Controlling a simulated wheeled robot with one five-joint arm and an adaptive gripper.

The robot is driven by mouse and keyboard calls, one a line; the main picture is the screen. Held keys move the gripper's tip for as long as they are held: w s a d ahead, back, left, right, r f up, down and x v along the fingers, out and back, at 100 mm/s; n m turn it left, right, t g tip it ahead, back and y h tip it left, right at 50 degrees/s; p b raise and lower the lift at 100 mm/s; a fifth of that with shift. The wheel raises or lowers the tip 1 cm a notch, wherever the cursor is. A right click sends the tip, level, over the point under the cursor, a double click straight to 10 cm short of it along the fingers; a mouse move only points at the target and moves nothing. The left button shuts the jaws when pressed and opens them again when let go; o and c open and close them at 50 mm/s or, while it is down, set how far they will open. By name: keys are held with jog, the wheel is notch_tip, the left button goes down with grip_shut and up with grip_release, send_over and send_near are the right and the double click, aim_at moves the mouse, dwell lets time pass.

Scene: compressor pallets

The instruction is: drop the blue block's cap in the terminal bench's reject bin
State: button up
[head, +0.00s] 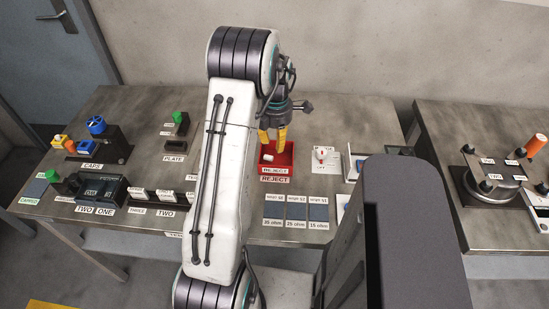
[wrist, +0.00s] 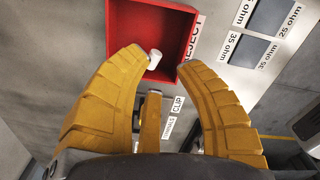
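The red reject bin (head: 278,165) stands on the bench behind its REJECT labels, and it also shows in the wrist view (wrist: 122,25). A small white cylindrical cap (head: 268,153) is in the bin; it shows just beyond my fingertips in the wrist view (wrist: 154,59). My gripper (head: 273,138) is over the bin, its orange fingers apart with nothing held between them; they show large in the wrist view (wrist: 166,62). Whether this cap came from the blue block cannot be told.
A CAPS fixture (head: 108,146) with blue, yellow and orange pieces stands at the left. A white switch panel (head: 326,159) is right of the bin, with resistor pads (head: 297,211) in front. A second bench (head: 450,130) stands at the right, across a gap.

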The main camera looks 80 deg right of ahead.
jog(key=shift+o, duration=1.1)
jog(key=shift+r, duration=0.1)
notch_tip(320, 180, up, 12)
dwell(0.6)
